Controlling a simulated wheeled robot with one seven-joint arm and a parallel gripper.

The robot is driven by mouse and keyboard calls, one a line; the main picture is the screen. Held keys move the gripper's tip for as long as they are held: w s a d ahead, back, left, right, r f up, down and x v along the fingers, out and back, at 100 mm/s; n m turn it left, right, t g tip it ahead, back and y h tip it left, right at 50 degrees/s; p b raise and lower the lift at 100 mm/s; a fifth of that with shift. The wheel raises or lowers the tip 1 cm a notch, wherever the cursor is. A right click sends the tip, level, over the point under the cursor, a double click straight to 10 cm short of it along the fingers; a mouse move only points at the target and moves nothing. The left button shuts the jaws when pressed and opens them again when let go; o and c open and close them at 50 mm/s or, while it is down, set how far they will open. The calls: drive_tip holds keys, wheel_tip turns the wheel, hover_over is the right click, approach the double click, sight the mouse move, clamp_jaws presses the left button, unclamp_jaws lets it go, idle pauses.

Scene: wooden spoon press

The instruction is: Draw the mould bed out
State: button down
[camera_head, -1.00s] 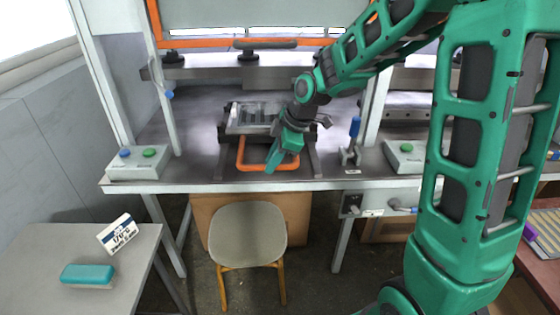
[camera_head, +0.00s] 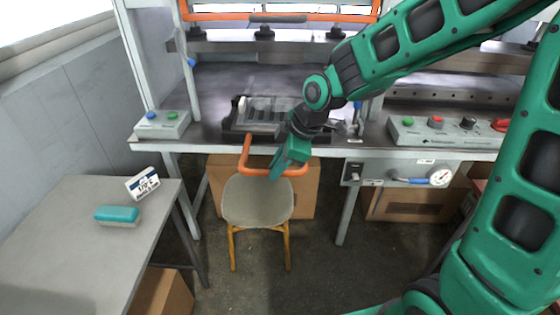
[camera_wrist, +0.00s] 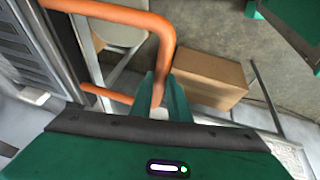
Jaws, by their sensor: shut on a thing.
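The mould bed (camera_head: 262,112) is a dark frame with pale ribbed mould slots, lying on the press table at its front edge. Its orange U-shaped handle (camera_head: 245,155) sticks out past the table edge, over the chair. My green gripper (camera_head: 283,172) is shut on the handle's front bar, right of its middle. In the wrist view the fingers (camera_wrist: 160,98) close around the orange bar (camera_wrist: 166,50), and part of the mould bed (camera_wrist: 28,50) shows at the left. My wrist hides the bed's right end.
A chair (camera_head: 257,200) stands below the handle, with a cardboard box (camera_head: 305,190) behind it. A side table (camera_head: 60,235) with a teal brush (camera_head: 117,214) and a sign is at left. Button boxes (camera_head: 162,125) sit at the table's front corners. A gauge panel (camera_head: 400,174) is at right.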

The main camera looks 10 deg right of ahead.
idle(0.4)
drive_tip(key=c, duration=1.7)
unclamp_jaws()
drive_tip(key=shift+s, duration=0.1)
drive_tip(key=v, duration=1)
drive_tip(key=shift+d+r, duration=0.1)
drive_tip(key=shift+r, duration=0.25)
drive_tip(key=shift+s, duration=0.1)
